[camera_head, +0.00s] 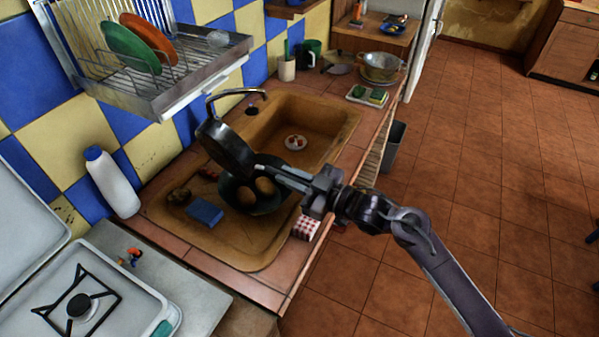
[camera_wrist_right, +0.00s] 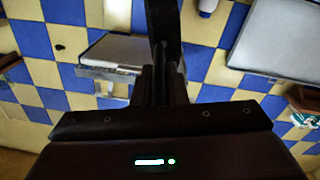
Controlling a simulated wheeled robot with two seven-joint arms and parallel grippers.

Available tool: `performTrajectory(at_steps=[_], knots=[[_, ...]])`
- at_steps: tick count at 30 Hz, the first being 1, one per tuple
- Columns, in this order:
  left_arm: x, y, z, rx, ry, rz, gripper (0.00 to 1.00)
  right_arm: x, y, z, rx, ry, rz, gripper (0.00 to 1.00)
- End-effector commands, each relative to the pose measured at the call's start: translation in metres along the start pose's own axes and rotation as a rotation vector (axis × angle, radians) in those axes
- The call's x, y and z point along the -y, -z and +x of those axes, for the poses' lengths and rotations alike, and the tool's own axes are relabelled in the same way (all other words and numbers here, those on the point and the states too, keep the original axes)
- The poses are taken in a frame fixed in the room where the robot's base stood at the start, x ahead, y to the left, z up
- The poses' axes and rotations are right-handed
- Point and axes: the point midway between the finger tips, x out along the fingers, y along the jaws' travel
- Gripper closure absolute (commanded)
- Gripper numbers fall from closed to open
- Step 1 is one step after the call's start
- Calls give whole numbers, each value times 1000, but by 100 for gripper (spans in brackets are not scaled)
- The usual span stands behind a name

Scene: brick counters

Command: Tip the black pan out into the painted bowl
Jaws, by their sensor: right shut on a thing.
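The black pan (camera_head: 228,148) is steeply tilted, nearly on edge, above the sink's near part. My right gripper (camera_head: 272,174) is shut on it, coming in from the right. In the right wrist view a dark handle (camera_wrist_right: 163,30) runs up from between the fingers. Below the pan is a dark bowl (camera_head: 268,207), which I take as the painted bowl; its paint is hard to make out. Two brown rounded pieces (camera_head: 265,187) show in it. The pan's rim overlaps the bowl in the picture; I cannot tell if they touch. My left gripper is out of view.
The bowl stands on the brown sink (camera_head: 250,252). A blue sponge (camera_head: 204,212) lies left of it, and a checkered cloth (camera_head: 306,228) at the right edge. A small dish (camera_head: 296,142) is in the basin below the tap (camera_head: 232,95). A white bottle (camera_head: 112,182) stands left.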

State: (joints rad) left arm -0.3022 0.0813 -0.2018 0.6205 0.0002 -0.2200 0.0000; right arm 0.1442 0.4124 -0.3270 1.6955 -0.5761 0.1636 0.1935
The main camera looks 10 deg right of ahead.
Motion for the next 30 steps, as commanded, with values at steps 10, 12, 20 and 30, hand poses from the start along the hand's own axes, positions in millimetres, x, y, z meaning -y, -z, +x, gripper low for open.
performTrajectory(at_steps=[10, 12, 20, 30], knots=[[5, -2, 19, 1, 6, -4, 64, 36, 12, 6, 36, 15, -323, 100], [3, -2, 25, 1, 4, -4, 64, 45, 13, 7, 46, 20, -393, 100], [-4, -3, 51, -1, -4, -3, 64, 72, 10, 11, 88, 34, -681, 100], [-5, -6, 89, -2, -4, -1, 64, 96, -1, 14, 131, 48, -988, 100]])
